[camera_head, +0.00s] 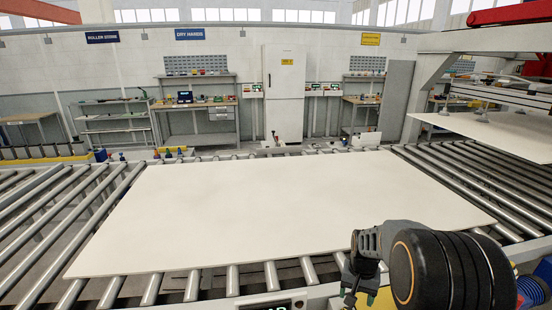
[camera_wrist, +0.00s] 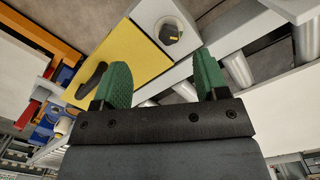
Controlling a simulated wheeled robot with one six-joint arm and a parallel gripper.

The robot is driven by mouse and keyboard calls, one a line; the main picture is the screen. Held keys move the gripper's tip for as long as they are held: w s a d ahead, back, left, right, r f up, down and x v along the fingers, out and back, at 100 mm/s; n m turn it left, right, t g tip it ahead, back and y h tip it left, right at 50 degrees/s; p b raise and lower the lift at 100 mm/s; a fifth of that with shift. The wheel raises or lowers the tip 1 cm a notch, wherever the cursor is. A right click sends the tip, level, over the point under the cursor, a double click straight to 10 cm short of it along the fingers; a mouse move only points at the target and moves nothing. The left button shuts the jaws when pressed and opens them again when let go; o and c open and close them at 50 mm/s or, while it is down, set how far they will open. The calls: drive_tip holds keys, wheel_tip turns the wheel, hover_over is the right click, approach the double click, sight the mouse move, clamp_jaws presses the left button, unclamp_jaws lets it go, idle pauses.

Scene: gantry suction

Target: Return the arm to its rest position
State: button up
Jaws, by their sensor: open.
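My gripper (camera_head: 359,287) is at the lower right in the head view, beside the near edge of the roller conveyor. In the wrist view my gripper (camera_wrist: 163,82) shows two green fingers set apart with nothing between them. Beyond the fingers are a yellow panel (camera_wrist: 125,62) and a grey box with a dark round knob (camera_wrist: 170,33). The gripper touches neither, as far as I can tell.
A large pale board (camera_head: 270,210) lies flat on the conveyor rollers (camera_head: 480,187). At the right, a gantry with suction cups holds another board (camera_head: 490,134) above the rollers. A white cabinet (camera_head: 284,85) and workbenches stand at the back.

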drive_tip(key=s+a+r+n+t, duration=0.2)
drive_tip(key=s+a+r, duration=0.2)
drive_tip(key=s+r, duration=0.2)
drive_tip(key=s+a+r+n+t, duration=0.3)
drive_tip(key=s+a+r, duration=0.1)
drive_tip(key=s+r, duration=0.3)
drive_tip(key=shift+r, duration=0.9)
drive_tip(key=shift+s, duration=0.1)
